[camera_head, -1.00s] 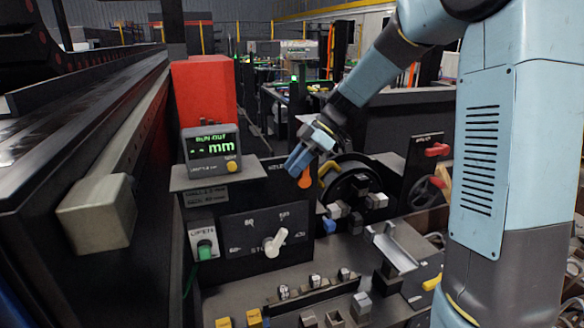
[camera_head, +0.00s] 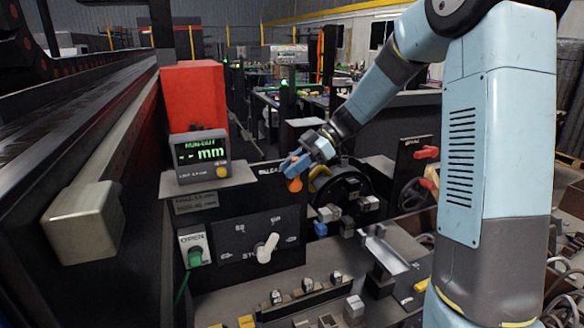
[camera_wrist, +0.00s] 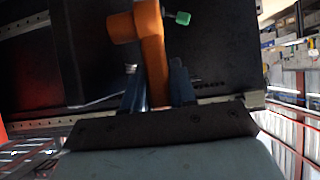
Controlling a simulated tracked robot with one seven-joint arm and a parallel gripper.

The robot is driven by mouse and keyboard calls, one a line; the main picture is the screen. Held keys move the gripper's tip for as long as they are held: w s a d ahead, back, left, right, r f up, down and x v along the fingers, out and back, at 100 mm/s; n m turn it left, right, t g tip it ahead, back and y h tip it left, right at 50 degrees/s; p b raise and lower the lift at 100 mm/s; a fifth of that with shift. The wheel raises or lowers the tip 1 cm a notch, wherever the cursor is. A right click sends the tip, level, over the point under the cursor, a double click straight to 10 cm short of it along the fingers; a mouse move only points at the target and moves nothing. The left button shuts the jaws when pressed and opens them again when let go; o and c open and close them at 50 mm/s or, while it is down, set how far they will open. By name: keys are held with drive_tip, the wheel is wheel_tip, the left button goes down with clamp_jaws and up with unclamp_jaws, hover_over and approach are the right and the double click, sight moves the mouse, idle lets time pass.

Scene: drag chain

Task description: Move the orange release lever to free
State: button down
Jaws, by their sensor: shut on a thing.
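The orange release lever (camera_head: 295,184) stands at the upper right end of the black control panel, beside a dark wheel. In the wrist view the lever (camera_wrist: 152,50) rises between the two blue fingers, with a thick round knob at its upper left. My gripper (camera_head: 293,165) is shut on the lever, and its fingers (camera_wrist: 157,90) flank the lever's shaft on both sides. In the head view the fingers cover part of the lever. A label behind them is partly hidden, and no free mark is readable.
A readout box (camera_head: 200,155) showing "-- mm" stands left of the lever. A red block (camera_head: 194,95) stands behind, and red handles (camera_head: 427,152) are to the right. A green-tipped pin (camera_wrist: 182,18) is close to the lever.

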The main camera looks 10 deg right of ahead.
drive_tip(key=c, duration=1.3)
unclamp_jaws()
drive_tip(key=shift+w+d, duration=0.15)
drive_tip(key=shift+d, duration=0.2)
drive_tip(key=shift+a, duration=0.15)
drive_tip(key=v, duration=1.3)
drive_tip(key=shift+d+r, duration=0.2)
drive_tip(key=shift+d, duration=0.15)
drive_tip(key=s+d+m+t+h, duration=0.1)
drive_tip(key=s+m+t+h, duration=0.2)
drive_tip(key=s+m, duration=0.4)
drive_tip(key=s+d+m+t+h, duration=0.2)
drive_tip(key=s+m, duration=0.5)
drive_tip(key=s, duration=0.5)
drive_tip(key=s+d+m+t+h, duration=0.1)
drive_tip(key=s+m+t+h, duration=0.2)
drive_tip(key=s+m+h, duration=0.3)
drive_tip(key=shift+s+d+f+m+t, duration=0.1)
drive_tip(key=shift+s+m+t, duration=0.1)
drive_tip(key=shift+s, duration=0.55)
drive_tip(key=shift+s+d+f+m+t, duration=0.1)
drive_tip(key=shift+s+d+m, duration=0.1)
drive_tip(key=shift+s, duration=0.55)
drive_tip(key=shift+s+d+f+m+t, duration=0.1)
drive_tip(key=shift+s+m, duration=0.1)
drive_tip(key=shift+s, duration=0.6)
